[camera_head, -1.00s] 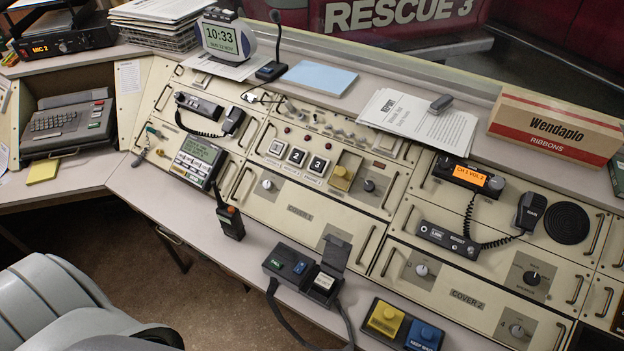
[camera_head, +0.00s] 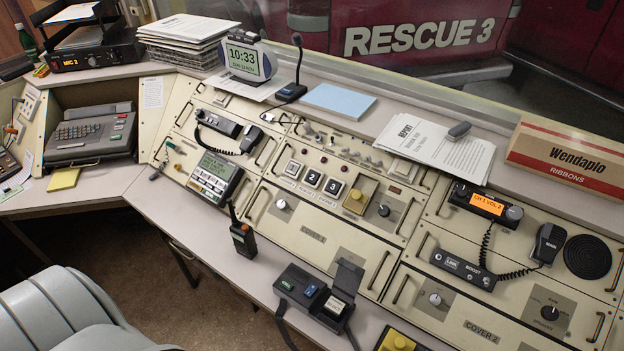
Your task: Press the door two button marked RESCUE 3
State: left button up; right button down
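Three square door buttons sit in a slanted row on the cream console, near the middle of the head view. The middle button, marked 2 (camera_head: 313,179), stands between the button marked 1 (camera_head: 293,168) and the button marked 3 (camera_head: 333,188). Small labels lie under them, too small to read surely. Nothing covers the buttons. The words RESCUE 3 also show in large letters on the red vehicle (camera_head: 425,38) behind the glass. Neither of my grippers is in view.
A yellow button (camera_head: 357,196) and a black knob (camera_head: 384,210) are right of the door buttons. A grey chair (camera_head: 65,312) fills the lower left.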

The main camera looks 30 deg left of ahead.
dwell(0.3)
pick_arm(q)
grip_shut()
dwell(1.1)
